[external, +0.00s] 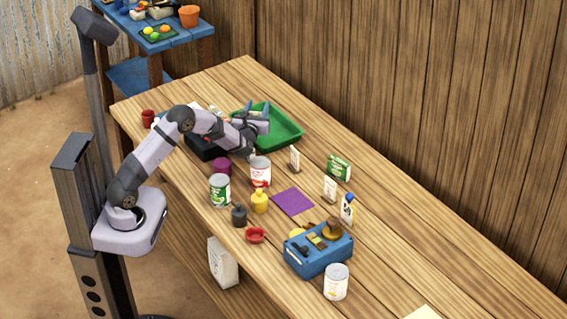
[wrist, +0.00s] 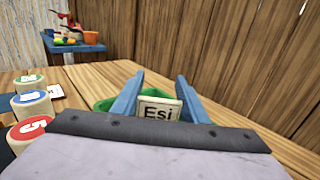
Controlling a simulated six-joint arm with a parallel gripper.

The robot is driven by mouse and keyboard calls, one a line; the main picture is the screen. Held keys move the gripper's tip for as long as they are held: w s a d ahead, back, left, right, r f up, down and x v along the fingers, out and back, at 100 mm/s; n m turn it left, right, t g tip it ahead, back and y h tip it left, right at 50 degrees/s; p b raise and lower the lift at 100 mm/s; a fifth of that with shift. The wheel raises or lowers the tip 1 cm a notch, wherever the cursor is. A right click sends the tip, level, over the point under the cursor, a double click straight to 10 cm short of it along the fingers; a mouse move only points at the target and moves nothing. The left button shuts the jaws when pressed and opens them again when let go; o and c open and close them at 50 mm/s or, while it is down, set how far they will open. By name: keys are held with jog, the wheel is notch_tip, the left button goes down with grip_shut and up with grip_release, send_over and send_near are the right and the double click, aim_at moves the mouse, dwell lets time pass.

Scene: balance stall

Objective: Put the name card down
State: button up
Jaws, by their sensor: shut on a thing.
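My gripper (wrist: 163,98) has its two blue fingers on either side of a pale name card (wrist: 160,109) reading "Esi" and is shut on it. The card stands roughly upright between the fingers, and its lower part is hidden by my gripper's body. In the external view my gripper (external: 257,109) is over the green tray (external: 290,134) near the far left of the bench; the card is not clear there. Part of the green tray (wrist: 104,104) shows behind the fingers in the wrist view. I cannot tell whether the card touches anything below.
Numbered round weights (wrist: 36,128) stand left of my gripper. A wooden wall (external: 430,110) runs behind. The bench's right rear is mostly clear.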

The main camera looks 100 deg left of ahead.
jog(key=shift+f, duration=0.15)
jog(key=o, duration=1.4)
jog(key=shift+c, duration=0.2)
jog(key=d+b, duration=0.1)
jog(key=d, duration=1.1)
jog(key=shift+b, duration=0.35)
